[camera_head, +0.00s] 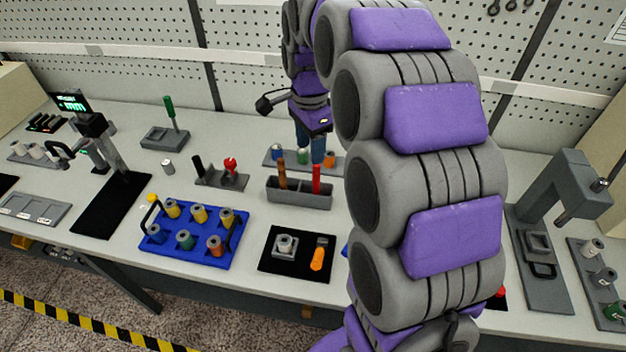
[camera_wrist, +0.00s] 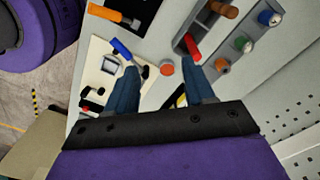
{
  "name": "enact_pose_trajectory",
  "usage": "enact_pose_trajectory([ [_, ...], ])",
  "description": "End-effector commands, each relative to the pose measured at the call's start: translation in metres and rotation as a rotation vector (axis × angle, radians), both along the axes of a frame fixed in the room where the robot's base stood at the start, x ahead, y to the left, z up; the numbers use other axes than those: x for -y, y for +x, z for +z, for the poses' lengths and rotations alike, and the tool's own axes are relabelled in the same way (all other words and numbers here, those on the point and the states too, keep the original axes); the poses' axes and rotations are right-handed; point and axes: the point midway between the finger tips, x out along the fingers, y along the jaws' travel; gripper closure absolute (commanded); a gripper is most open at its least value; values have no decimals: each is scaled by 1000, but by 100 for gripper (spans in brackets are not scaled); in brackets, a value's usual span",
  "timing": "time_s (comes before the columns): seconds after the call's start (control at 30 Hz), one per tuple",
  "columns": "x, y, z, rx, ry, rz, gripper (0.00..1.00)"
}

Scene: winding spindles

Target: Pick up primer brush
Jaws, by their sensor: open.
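No label marks the primer brush, so I cannot tell for sure which tool it is. A blue-handled tool (camera_wrist: 122,48) that could be a brush lies on a pale mat (camera_wrist: 97,62) in the wrist view, left of my fingers. In the head view my arm hides most of that area. Red-handled (camera_head: 316,178) and brown-handled (camera_head: 282,174) tools stand in a grey box (camera_head: 300,199). My gripper (camera_head: 311,145) is open and empty, pointing down above the bench behind that box. Its fingers also show in the wrist view (camera_wrist: 161,78), apart, with a small red disc (camera_wrist: 167,69) between the tips.
An orange-handled tool (camera_head: 319,253) and a grey block (camera_head: 285,246) lie on a black mat. A blue tray (camera_head: 190,257) of spools is left of it. A grey press (camera_head: 572,185) stands at right.

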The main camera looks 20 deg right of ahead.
Motion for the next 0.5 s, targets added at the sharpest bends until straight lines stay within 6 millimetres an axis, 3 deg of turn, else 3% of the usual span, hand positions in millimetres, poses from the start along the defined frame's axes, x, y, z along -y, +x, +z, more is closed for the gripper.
enact_pose_trajectory([
  [0.1, 20, 35, 3, 9, -5, -192, 47],
  [0.2, 32, 55, 4, 23, -9, -318, 47],
  [0.4, 42, 72, 2, 33, -15, -441, 47],
  [0.5, 41, 73, -9, 31, -16, -453, 47],
])
